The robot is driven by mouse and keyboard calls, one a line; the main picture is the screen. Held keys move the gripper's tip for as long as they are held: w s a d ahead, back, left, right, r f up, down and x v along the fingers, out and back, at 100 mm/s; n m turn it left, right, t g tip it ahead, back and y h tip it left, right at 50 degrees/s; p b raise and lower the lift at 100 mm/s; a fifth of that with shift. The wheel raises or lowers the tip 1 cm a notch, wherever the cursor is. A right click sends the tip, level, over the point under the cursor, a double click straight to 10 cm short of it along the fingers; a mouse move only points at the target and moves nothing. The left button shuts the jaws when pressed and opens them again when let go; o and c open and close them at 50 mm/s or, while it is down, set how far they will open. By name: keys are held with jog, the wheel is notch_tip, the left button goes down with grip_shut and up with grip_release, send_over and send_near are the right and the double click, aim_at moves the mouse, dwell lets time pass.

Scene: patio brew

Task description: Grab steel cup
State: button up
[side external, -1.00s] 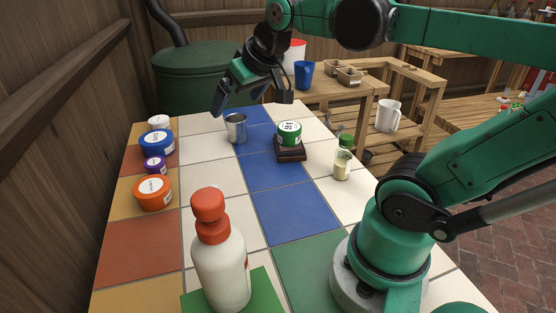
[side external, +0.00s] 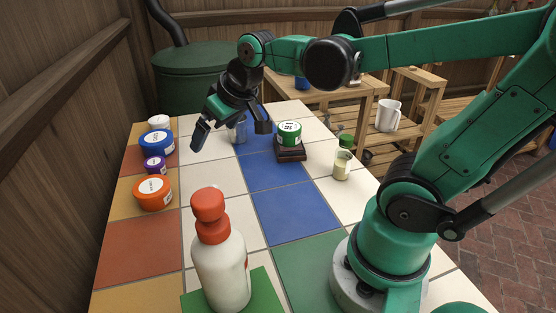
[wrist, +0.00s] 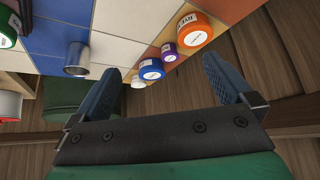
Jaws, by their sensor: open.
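The steel cup (side external: 238,131) stands upright on the tiled table, partly hidden behind my gripper in the side view. In the wrist view the steel cup (wrist: 77,58) is at the upper left, outside the space between my fingers. My gripper (side external: 232,139) is open and empty, lowered over the far part of the table with its fingers spread to either side in front of the cup. In the wrist view my gripper (wrist: 160,82) shows two blue fingers well apart, with nothing held between them.
Blue (side external: 156,143), purple (side external: 155,165) and orange (side external: 152,192) tubs line the left edge. A small bottle (side external: 342,163) and white red-capped bottle (side external: 220,262) are nearer. Middle tiles are clear.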

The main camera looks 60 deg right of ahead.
jog(key=w+d+m, duration=0.1)
jog(key=w+d, duration=0.4)
jog(key=m+g+h, duration=0.1)
jog(key=m+g, duration=0.1)
send_over(237, 129)
jog(key=d, duration=0.1)
notch_tip(237, 129, down, 9)
jog(key=shift+w+d+r, duration=0.1)
jog(key=shift+w+r, duration=0.05)
jog(key=shift+d+f+m, duration=0.3)
jog(key=shift+f, duration=0.1)
jog(key=shift+x, duration=2.65)
jog(key=c, duration=1.2)
